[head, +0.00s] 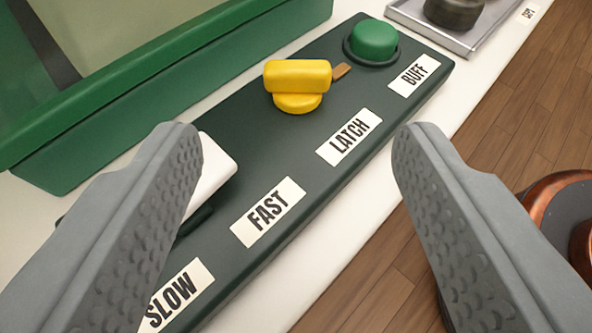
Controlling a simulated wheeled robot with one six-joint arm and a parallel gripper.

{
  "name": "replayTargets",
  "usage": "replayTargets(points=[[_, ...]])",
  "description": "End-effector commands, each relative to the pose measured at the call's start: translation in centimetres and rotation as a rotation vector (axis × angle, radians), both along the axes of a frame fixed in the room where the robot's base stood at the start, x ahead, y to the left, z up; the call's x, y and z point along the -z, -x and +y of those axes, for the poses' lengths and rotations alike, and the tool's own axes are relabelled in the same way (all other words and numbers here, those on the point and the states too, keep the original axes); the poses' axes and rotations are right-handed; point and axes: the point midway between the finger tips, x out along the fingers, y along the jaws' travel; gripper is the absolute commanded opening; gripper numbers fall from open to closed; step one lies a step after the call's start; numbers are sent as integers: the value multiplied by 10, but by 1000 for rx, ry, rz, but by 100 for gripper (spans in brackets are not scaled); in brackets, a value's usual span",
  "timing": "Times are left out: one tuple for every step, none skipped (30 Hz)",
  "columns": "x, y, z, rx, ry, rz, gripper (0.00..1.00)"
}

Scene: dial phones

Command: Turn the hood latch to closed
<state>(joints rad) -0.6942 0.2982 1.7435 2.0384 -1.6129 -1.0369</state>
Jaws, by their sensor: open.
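The hood latch is a yellow knob (297,82) on a dark green control panel (235,130), above the label LATCH (349,137). Its bar handle lies roughly level across the picture, over a round yellow base. A small brown pointer (342,71) is at the right end of the bar. No open or closed marks can be read around it. My gripper (290,145) is open and empty. Its two grey fingers spread wide in the foreground, with the knob apart from them, farther off and between them in the picture.
A green round button (374,42) sits right of the knob, above BUFF. A white switch (212,170) is partly hidden behind my left finger, near FAST (268,212) and SLOW. A green hood-like box (170,85) stands behind the panel. A grey tray (472,40) is at top right.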

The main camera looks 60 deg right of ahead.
Motion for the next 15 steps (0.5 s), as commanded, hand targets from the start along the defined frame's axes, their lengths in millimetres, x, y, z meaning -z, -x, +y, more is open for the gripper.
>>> replayTargets(points=[[-4,4,10,-4,-2,-1,58],[-6,6,15,-4,-2,-1,58],[-9,9,22,-3,0,-1,58],[-11,12,27,-3,-1,0,58],[-13,14,32,-4,-1,0,58],[-16,16,38,-3,-1,-1,58],[-18,18,42,-2,-1,0,58],[-20,20,46,-3,-1,0,58],[-22,23,51,-3,-1,0,58],[-24,24,54,-3,0,0,58],[-25,25,57,-2,0,-1,58],[-27,27,61,-2,0,-1,58],[-28,28,63,-2,0,-1,58],[-29,29,65,-2,0,-1,58],[-30,30,67,-2,0,-1,58]])
